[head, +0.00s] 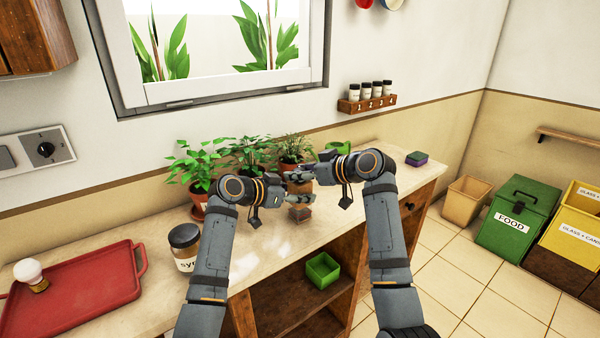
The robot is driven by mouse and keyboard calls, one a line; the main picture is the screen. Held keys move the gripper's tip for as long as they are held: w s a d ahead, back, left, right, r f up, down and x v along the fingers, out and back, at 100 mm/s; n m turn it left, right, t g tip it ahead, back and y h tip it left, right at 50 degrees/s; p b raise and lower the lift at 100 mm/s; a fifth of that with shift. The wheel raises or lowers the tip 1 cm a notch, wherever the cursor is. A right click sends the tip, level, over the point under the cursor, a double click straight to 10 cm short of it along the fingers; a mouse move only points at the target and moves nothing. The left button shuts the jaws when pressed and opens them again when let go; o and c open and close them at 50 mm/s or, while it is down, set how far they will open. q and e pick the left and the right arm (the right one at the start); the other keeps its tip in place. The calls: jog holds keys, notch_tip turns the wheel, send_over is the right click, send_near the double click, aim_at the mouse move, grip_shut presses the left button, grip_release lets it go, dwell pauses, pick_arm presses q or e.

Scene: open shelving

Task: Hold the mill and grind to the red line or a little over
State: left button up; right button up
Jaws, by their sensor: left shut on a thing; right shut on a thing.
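The mill (300,213) stands upright near the front edge of the counter, small in the head view. Its brown lower part shows below my grippers, and a brown piece shows between them. My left gripper (304,199) is shut around the mill's body, from the left. My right gripper (300,177) comes in from the right, higher up, and is shut on the top part of the mill, mostly hidden by the fingers. The red line and the level of the ground stuff are too small to make out.
Potted plants (200,180) stand close behind the mill. A syrup jar (185,246) and a red tray (75,290) with a white-topped shaker-like thing are at left. A spice rack (367,103) hangs on the wall. A green box (322,270) sits on the shelf below.

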jog(key=shift+m+t+h, duration=0.5)
jog(key=shift+m+t, duration=0.2)
jog(key=shift+m, duration=0.1)
jog(key=o, duration=1.2)
jog(key=shift+c, duration=0.2)
jog(key=v, duration=1.2)
